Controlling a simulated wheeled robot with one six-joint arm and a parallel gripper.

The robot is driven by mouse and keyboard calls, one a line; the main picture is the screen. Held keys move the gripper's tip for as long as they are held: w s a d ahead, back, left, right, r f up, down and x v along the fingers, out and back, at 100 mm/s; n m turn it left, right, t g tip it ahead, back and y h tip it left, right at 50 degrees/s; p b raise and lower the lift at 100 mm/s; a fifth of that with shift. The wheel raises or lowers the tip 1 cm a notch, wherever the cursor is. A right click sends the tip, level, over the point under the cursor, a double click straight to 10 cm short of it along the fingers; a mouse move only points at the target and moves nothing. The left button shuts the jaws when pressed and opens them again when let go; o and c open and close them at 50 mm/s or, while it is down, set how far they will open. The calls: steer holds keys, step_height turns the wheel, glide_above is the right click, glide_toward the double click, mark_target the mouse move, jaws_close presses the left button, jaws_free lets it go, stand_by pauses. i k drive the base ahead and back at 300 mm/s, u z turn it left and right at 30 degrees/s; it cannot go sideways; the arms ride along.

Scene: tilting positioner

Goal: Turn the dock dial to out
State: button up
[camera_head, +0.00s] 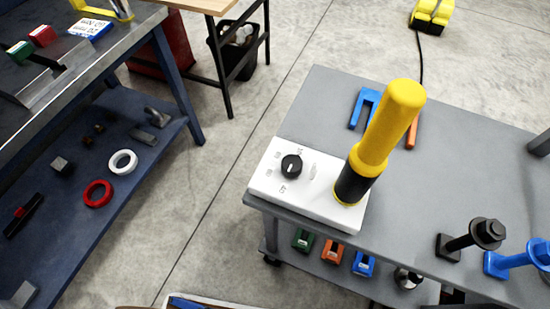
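The black round dial (291,166) sits on the white dock box (318,205), toward the box's left end. Small markings surround the dial, too small for me to read. I cannot tell for sure which marking the dial points to. A thick yellow cylinder (387,125) with a black lower part stands tilted at the right end of the dock box. It leans up and to the right and is apart from the dial. My gripper is not in view.
The dock box lies at the left corner of a grey cart top (450,170). A blue forked piece (364,108) lies behind the yellow cylinder; black and blue fixtures (478,236) stand at right. A blue workbench shelf (75,180) is at left, with open floor (215,180) between.

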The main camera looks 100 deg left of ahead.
mark_target(291, 166)
steer(key=u, duration=1.05)
steer(key=k, duration=0.95)
steer(key=u, duration=1.85)
steer(key=i, duration=0.5)
steer(key=u, duration=0.05)
